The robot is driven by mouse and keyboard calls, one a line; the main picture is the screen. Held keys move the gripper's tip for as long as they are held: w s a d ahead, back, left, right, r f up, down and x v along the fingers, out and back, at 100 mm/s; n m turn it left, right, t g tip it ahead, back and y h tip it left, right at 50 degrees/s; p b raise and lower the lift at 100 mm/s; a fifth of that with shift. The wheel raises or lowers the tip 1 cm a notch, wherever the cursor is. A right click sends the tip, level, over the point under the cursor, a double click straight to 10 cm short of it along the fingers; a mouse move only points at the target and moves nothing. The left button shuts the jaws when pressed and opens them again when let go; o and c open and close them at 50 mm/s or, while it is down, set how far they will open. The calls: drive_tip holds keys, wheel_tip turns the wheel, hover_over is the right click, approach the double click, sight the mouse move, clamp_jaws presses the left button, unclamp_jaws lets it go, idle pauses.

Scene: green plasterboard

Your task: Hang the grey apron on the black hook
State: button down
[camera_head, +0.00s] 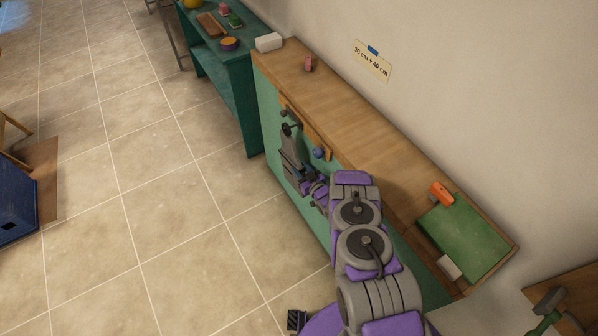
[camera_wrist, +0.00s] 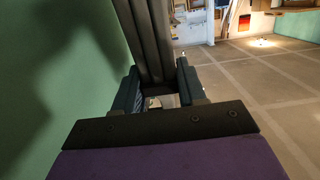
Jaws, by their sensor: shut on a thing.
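The grey apron (camera_head: 291,150) is a narrow, folded strip along the green cabinet front in the head view. Its upper end is close to the black hook (camera_head: 289,127); I cannot tell whether it is on the hook or only beside it. My gripper (camera_head: 305,176) is at the apron's lower part, in front of the cabinet. In the wrist view, the apron (camera_wrist: 153,40) runs away from between the two fingers of my gripper (camera_wrist: 158,84), which is shut on it. The hook cannot be made out in the wrist view.
A wooden rail (camera_head: 309,135) on the cabinet front also bears a blue knob (camera_head: 319,153).

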drive_tip(key=shift+w+d, duration=0.75)
drive_tip(key=shift+d+f+b, duration=0.15)
drive_tip(key=shift+f+b, duration=0.3)
drive_tip(key=shift+f, duration=0.45)
idle(0.5)
